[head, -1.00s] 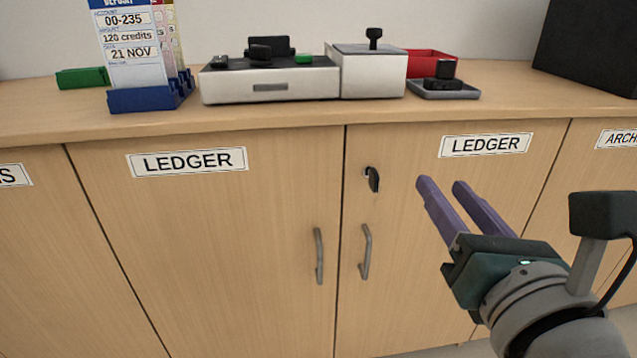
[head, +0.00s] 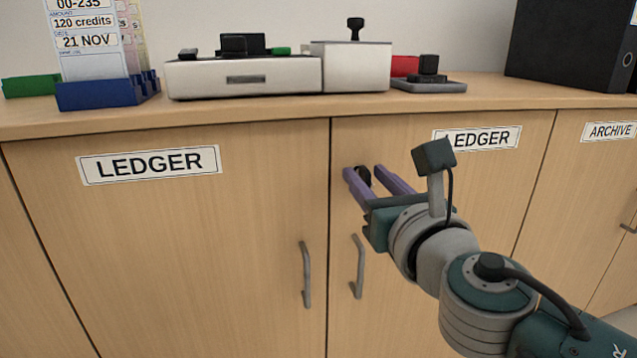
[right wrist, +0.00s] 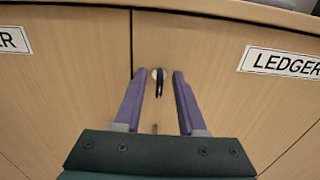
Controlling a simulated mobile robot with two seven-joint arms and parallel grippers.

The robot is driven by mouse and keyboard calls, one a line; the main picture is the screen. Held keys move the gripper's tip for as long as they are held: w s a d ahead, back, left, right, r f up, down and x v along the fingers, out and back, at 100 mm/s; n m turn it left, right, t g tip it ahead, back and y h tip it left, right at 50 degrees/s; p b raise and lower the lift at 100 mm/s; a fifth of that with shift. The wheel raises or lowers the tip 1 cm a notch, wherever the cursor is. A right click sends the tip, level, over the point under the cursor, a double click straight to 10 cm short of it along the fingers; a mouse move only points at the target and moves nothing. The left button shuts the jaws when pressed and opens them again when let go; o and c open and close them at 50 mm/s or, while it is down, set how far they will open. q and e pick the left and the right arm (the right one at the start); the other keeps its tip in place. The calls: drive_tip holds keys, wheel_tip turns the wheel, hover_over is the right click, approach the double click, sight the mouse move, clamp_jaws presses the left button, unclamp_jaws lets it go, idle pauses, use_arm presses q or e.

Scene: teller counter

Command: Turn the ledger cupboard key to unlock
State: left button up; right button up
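The black key (head: 363,175) stands in its lock on the right ledger cupboard door (head: 480,190), just above that door's handle. In the right wrist view the key (right wrist: 159,84) has its flat head upright, in front of a pale round lock (right wrist: 154,73). My right gripper (head: 366,171) is open, with its two purple fingers on either side of the key. In the right wrist view the fingers (right wrist: 157,78) show a gap to the key on both sides. Both ledger doors are closed. My left gripper is not in view.
Two grey handles (head: 305,274) and (head: 357,266) stand out from the ledger doors below the key. On the counter top (head: 300,112) are a white cash box (head: 245,78), a blue slip holder (head: 105,93), a stamp pad (head: 428,86) and a black binder (head: 560,45).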

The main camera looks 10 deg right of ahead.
clamp_jaws()
idle(0.3)
idle(0.4)
